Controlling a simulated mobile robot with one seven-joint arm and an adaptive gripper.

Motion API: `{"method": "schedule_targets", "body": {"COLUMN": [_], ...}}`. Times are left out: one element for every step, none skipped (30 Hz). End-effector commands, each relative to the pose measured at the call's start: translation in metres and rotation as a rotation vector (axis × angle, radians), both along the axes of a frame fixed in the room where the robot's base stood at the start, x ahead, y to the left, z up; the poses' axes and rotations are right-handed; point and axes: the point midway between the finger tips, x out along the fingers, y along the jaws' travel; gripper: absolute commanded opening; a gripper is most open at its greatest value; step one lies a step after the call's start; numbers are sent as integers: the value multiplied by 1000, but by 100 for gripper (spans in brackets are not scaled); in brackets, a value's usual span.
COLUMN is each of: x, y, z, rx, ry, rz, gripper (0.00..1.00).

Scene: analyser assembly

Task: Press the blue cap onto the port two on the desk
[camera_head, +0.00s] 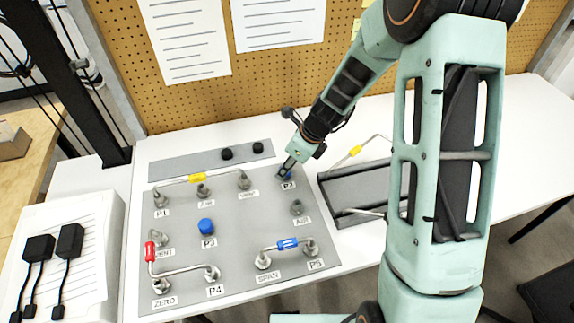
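The grey panel (238,205) lies on the white desk and carries several labelled ports. A small part of the blue cap (289,174) shows at port two, just above the P2 label (287,184) at the panel's back right. My gripper (284,168) reaches down from the upper right, its fingertips at the cap. It appears shut on the cap, though the fingers hide most of it. The port itself is hidden, so I cannot tell how far the cap sits on it. Another blue cap (206,226) stands on port P3.
Bent tubes with yellow (197,178), red (151,252) and blue (287,244) sleeves join other ports. Behind is a grey strip (185,166) with two black caps. A dark-edged tray (365,190) with a yellow-sleeved tube is at right. A pegboard (190,105) closes the back.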

Motion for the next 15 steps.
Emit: {"method": "schedule_targets", "body": {"x": [0,0,0,0,0,0,0,0,0,0,0,0,0,0,0], "y": [0,0,0,0,0,0,0,0,0,0,0,0,-1,-1,-3], "z": [0,0,0,0,0,0,1,1,1,1,1,2,3,5,8], "rx": [0,0,0,0,0,0,0,0,0,0,0,0,0,-1,-1], "ry": [0,0,0,0,0,0,0,-1,-1,-1,-1,-2,-2,-3,-4], "rz": [0,0,0,0,0,0,0,0,0,0,0,1,0,0,-1], "gripper": [41,44,47,47,47,47,47,47,47,47,47,47,47,47,47]}}
